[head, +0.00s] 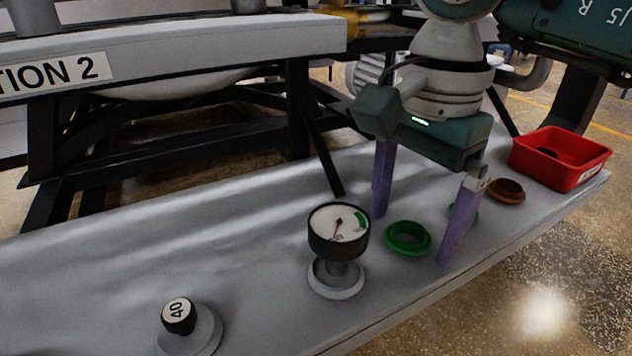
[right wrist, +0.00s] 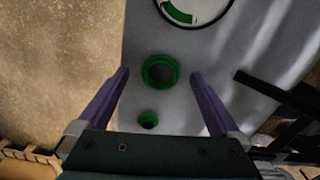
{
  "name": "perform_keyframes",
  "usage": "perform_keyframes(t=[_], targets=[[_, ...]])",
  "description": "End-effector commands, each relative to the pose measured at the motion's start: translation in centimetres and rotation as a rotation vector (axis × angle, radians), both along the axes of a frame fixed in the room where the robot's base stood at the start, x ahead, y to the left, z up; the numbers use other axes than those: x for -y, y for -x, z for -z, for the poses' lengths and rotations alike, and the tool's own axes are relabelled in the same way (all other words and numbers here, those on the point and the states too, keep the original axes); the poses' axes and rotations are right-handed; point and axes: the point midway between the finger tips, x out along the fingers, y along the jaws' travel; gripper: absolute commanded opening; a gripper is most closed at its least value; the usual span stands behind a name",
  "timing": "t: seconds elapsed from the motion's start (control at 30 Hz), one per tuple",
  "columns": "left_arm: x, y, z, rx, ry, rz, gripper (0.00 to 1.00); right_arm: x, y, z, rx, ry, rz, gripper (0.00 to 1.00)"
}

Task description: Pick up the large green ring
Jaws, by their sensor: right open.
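The large green ring (head: 406,249) lies flat on the grey bench, right of the dial gauge. In the right wrist view the large ring (right wrist: 146,74) lies between the two fingertips, with clear gaps on both sides. My right gripper (head: 411,237) points down with its purple fingers wide apart and empty. One finger is beyond the ring and the other is to its right in the head view. How far the tips are above the bench is hard to tell. My left gripper is not in view.
A small green ring (head: 452,209) is partly hidden by a right finger; it also shows in the right wrist view (right wrist: 148,125). A brown ring (head: 506,197) and a red bin (head: 560,180) stand farther right.

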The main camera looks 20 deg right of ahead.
Motion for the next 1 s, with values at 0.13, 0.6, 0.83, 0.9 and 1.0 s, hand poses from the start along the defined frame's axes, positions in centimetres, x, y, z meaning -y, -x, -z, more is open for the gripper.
perform_keyframes(t=[0.13, 0.6, 0.83, 0.9, 1.0], targets=[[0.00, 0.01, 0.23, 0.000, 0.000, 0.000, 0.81, -0.01, -0.02, 0.67, 0.001, -0.001, -0.001, 0.99], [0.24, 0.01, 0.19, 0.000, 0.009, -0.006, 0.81, 0.00, -0.01, 0.58, 0.001, 0.000, 0.000, 0.59], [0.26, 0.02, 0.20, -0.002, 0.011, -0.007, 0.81, 0.00, -0.01, 0.58, 0.001, 0.000, 0.000, 0.33], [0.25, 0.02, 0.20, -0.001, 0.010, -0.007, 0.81, 0.00, -0.01, 0.58, 0.001, 0.000, 0.000, 0.25], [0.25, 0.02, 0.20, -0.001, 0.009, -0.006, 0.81, 0.00, -0.01, 0.58, 0.001, 0.000, 0.000, 0.14]])
